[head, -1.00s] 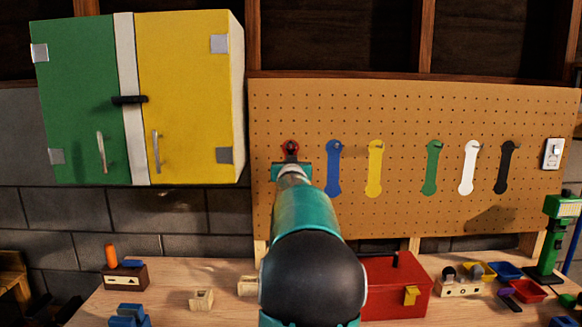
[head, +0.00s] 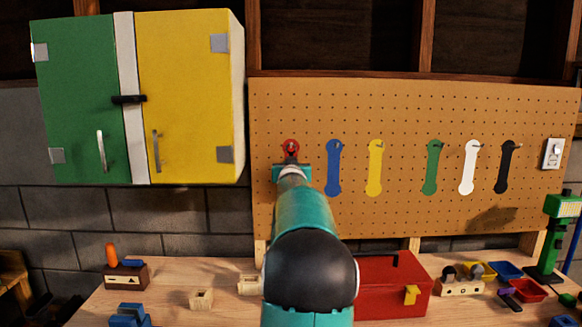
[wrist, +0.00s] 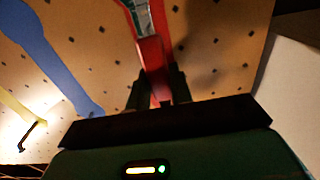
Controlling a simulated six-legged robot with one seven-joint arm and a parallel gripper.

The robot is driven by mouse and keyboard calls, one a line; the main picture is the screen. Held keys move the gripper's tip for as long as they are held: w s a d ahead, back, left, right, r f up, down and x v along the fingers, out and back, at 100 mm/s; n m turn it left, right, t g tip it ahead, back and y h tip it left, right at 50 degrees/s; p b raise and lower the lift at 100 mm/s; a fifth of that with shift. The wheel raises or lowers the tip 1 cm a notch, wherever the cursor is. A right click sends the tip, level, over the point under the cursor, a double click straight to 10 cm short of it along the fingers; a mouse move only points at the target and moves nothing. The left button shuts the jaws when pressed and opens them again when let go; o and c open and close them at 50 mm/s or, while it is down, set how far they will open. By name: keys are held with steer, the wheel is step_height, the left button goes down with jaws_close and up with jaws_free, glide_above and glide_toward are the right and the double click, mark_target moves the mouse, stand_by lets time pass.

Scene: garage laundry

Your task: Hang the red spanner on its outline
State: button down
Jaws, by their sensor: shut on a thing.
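The red spanner's ring end (head: 290,147) shows in the head view against the left part of the pegboard, just above my gripper (head: 291,168). A hook shows within the ring; I cannot tell whether the ring is on it or in front of it. In the wrist view the red spanner (wrist: 153,58) runs upward from between the two dark fingers of my gripper (wrist: 160,92), which are shut on it.
The pegboard (head: 400,110) carries blue (head: 333,168), yellow (head: 374,168), green (head: 431,167), white (head: 468,167) and black (head: 508,167) shapes to the right. A green and yellow cabinet (head: 190,90) juts out at upper left. A red toolbox (head: 385,295) stands on the bench below.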

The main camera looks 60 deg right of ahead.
steer(key=c, duration=1.2)
jaws_free()
steer(key=shift+o, duration=0.2)
steer(key=shift+a, duration=0.1)
steer(key=v, duration=1.3)
steer(key=shift+s+a, duration=0.2)
steer(key=shift+a, duration=0.1)
